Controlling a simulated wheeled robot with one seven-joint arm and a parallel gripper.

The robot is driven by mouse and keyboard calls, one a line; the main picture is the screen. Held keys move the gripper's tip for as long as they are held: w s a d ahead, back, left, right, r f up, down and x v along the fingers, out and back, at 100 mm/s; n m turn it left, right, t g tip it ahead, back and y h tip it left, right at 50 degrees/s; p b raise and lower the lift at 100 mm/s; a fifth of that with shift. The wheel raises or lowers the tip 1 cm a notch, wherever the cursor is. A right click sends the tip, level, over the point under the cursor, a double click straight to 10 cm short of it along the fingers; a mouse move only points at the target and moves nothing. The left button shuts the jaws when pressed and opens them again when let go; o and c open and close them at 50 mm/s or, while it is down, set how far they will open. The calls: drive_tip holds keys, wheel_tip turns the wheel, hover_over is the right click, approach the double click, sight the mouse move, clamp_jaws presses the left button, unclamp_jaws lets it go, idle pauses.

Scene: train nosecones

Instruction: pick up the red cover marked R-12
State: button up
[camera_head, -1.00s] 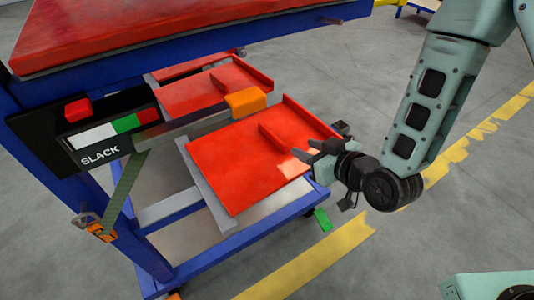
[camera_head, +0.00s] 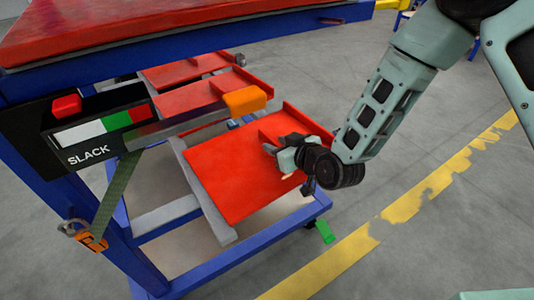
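Several red covers lie on the blue cart; no R-12 mark is readable on any. The nearest red cover (camera_head: 228,182) is a flat panel with a raised rib and a raised right edge, lying on a grey support. My gripper (camera_head: 272,150) is over its right part, beside the rib, and hides some of that edge. I cannot tell whether the fingers touch the cover or how far apart they are. A second red cover (camera_head: 190,97) lies behind it, with an orange block (camera_head: 245,100) at its right end. A third red cover (camera_head: 185,68) is farther back.
A large red panel (camera_head: 150,25) tops the blue cart frame (camera_head: 200,262) above the covers. A black box marked SLACK (camera_head: 95,128) hangs at the left, with a strap and orange buckle (camera_head: 92,240) below. Grey floor to the right is clear, with a yellow line (camera_head: 400,207).

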drive_tip(key=shift+w+a+f, duration=0.1)
drive_tip(key=shift+w, duration=0.05)
clamp_jaws()
